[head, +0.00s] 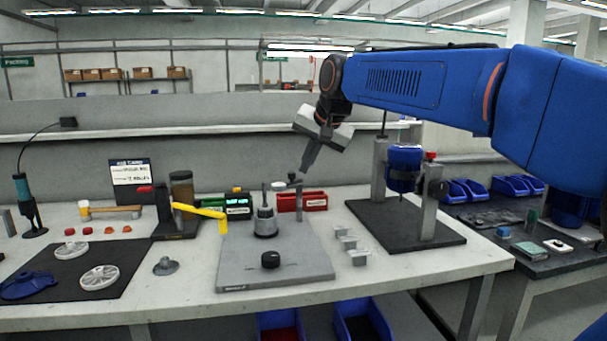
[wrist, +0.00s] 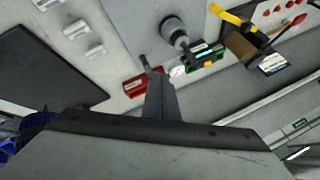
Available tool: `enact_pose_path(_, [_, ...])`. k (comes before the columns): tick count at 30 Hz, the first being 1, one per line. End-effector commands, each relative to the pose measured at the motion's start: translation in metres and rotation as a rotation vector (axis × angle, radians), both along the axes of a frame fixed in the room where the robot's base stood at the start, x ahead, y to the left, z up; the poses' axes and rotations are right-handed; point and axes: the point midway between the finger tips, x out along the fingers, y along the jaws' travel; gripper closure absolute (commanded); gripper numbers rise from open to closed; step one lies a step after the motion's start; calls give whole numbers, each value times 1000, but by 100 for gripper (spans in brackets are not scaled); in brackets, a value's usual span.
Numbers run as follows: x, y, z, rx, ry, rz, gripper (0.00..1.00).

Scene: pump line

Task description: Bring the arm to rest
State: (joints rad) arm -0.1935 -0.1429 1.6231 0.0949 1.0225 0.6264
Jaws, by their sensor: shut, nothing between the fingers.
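My blue arm (head: 410,82) reaches in from the right over the bench in the head view. My gripper (head: 305,168) points down and to the left, above the back of the bench near the red bins (head: 314,202). Its fingers are shut and empty. In the wrist view my gripper (wrist: 156,72) shows as one narrow closed shape, with a red bin (wrist: 133,88) beside its tips. It appears apart from the bench and the things on it.
A grey plate (head: 300,270) with a metal pump part (head: 265,222) stands below and left of my gripper. A dark stand with a blue motor (head: 404,165) is to the right, under my arm. A yellow-handled tool (head: 200,211) is at left. Air above the bench is open.

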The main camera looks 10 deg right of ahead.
Motion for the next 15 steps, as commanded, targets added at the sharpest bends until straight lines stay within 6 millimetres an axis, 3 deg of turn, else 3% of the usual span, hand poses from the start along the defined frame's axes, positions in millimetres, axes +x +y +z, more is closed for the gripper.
enact_pose_path(15, [-7,-1,9,0,0,0,100])
